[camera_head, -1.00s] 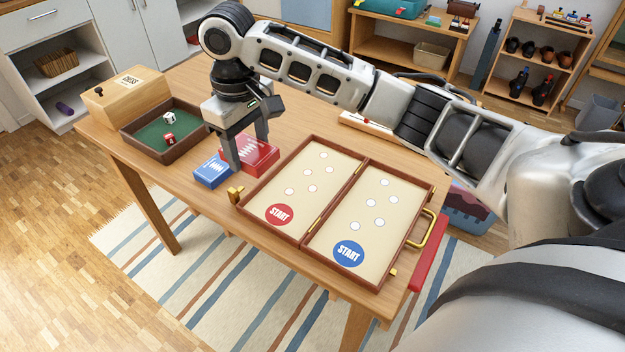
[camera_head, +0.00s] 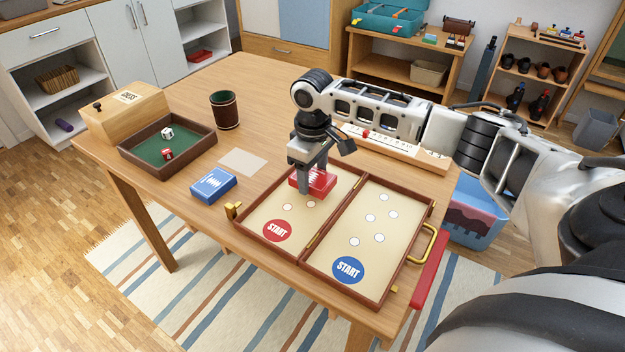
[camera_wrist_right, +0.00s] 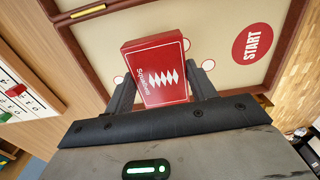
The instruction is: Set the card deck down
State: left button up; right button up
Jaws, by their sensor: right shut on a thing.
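My right gripper (camera_head: 312,188) is shut on a red card deck (camera_head: 323,183) above the left half of an open wooden game board (camera_head: 262,208). In the right wrist view the red deck (camera_wrist_right: 155,62) sits between the two fingers (camera_wrist_right: 160,88), its white zigzag design facing the camera. I cannot tell whether the deck touches the board. A blue card deck (camera_head: 213,186) lies on the table left of the board. A pale rectangle (camera_head: 243,162) on the tabletop lies behind the blue deck. My left gripper is not in view.
A dice tray (camera_head: 140,150) with two dice, a wooden box (camera_head: 125,112) and a dark cup (camera_head: 225,111) stand at the left. A long tile rack (camera_head: 400,149) lies behind the board.

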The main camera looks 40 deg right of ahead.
aim_at(312, 176)
jog(key=shift+f, duration=0.95)
jog(key=shift+f, duration=0.1)
jog(key=o, duration=1)
jog(key=shift+r, duration=0.45)
jog(key=shift+a+r+p, duration=0.1)
jog(key=shift+r+p, duration=0.45)
jog(key=shift+r, duration=5.15)
